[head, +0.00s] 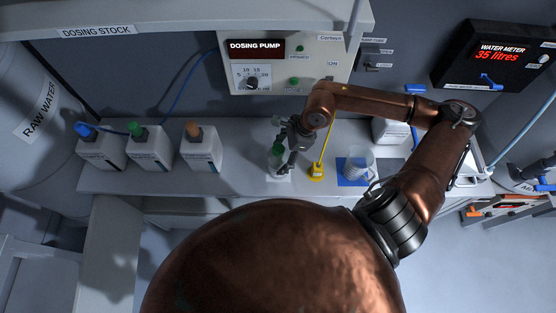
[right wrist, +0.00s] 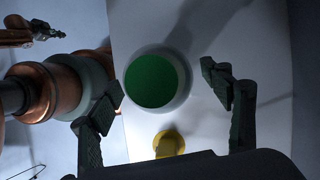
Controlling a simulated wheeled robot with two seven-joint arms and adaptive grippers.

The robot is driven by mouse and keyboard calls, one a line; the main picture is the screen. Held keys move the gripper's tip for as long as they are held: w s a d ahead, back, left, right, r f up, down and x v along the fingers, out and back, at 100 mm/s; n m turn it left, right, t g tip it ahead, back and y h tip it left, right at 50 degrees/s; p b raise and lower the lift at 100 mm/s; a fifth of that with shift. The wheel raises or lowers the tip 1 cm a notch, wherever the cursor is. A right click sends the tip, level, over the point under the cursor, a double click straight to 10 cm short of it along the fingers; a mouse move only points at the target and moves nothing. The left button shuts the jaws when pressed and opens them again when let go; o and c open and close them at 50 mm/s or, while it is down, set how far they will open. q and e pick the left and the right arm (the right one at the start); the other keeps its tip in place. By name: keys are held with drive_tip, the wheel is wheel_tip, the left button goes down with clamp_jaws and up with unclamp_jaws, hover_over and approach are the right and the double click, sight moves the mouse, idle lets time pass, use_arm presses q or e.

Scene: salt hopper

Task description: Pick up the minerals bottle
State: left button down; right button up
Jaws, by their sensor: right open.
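A bottle with a green cap (head: 277,149) stands on the bench below the dosing pump panel. I cannot read its label, so I cannot confirm that it is the minerals bottle. My right gripper (head: 290,142) is at this bottle, its fingers partly overlapping it. In the right wrist view the round green cap (right wrist: 152,81) lies beyond and between the spread fingers of the right gripper (right wrist: 165,112), with gaps on both sides. A small dark end on a copper arm at the upper left, apparently my left gripper (right wrist: 45,30), is too unclear to read.
A yellow-based stand (head: 316,171) is close right of the bottle. A clear jug (head: 359,163) stands on a blue mat (head: 345,181) farther right. White containers with blue (head: 86,130), green (head: 136,130) and orange (head: 193,130) caps stand left. Bench between is clear.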

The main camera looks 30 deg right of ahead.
drive_tip(key=shift+x, duration=0.75)
use_arm(q)
drive_tip(key=shift+w+r, duration=0.1)
drive_tip(key=shift+w, duration=0.3)
use_arm(e)
drive_tip(key=shift+c, duration=0.3)
use_arm(q)
drive_tip(key=shift+d, duration=0.1)
use_arm(e)
drive_tip(key=shift+w, duration=0.1)
drive_tip(key=c, duration=1.7)
